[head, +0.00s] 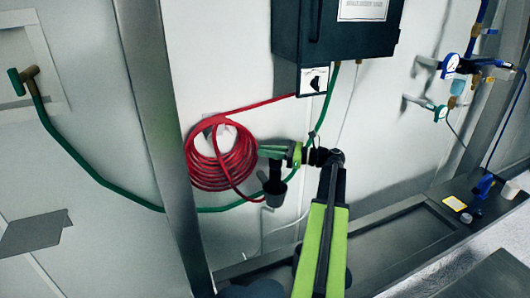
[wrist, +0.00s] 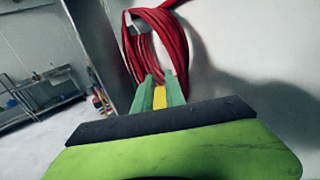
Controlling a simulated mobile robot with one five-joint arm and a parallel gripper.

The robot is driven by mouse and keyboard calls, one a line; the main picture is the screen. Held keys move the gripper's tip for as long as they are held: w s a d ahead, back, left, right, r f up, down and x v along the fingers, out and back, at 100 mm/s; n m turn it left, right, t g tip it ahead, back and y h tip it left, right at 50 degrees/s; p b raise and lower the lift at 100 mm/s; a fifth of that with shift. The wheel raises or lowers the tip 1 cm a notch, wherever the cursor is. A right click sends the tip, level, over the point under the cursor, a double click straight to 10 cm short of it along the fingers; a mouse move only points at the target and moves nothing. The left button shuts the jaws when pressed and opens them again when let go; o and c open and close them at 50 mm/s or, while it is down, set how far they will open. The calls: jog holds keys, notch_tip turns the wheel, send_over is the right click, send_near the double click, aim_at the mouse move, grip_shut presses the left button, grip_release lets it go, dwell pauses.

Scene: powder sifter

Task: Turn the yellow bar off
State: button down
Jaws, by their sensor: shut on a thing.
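The yellow bar (wrist: 160,97) shows in the wrist view as a short strip between the two green fingers of my gripper (wrist: 160,84). The fingers are shut on it. In the head view my gripper (head: 268,152) is at the wall, just right of the red hose coil, and the bar cannot be made out there. The bar's far end and its mounting are hidden. A dark cup-shaped part (head: 275,194) hangs just below the fingers in the head view.
The red hose coil (head: 205,170) hangs on the white wall, close to my gripper. A black box (head: 335,30) is mounted above. Gauges (head: 450,65) and blue pipes are at right.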

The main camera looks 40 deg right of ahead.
jog(key=c, duration=1.4)
grip_release()
jog(key=v, duration=1.7)
jog(key=shift+s+d+f, duration=0.1)
jog(key=shift+s, duration=0.15)
